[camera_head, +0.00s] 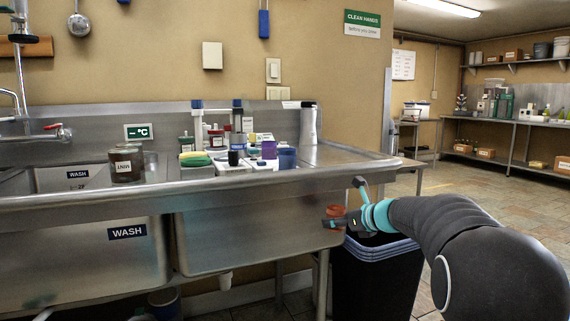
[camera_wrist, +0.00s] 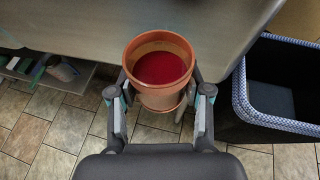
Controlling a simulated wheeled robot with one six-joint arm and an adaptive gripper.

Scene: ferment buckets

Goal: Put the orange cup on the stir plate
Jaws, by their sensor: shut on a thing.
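The orange cup (camera_wrist: 159,96) is between the two fingers of my gripper (camera_wrist: 161,84), which is shut on its sides. In the wrist view the cup holds a dark red content and its open top faces the camera. In the head view the cup (camera_head: 336,211) is small, in front of the sink's right end and below the counter rim, with my gripper (camera_head: 342,220) at it. A low white device (camera_head: 232,168) stands on the counter among bottles and boxes; I cannot tell for sure whether it is the stir plate.
A steel sink counter (camera_head: 330,176) with a raised rim runs along the wall. A green-and-yellow sponge (camera_head: 195,159), a dark jar (camera_head: 126,165) and a white bottle (camera_head: 308,124) stand on it. A black bin (camera_head: 372,285) stands below my arm. Floor at right is clear.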

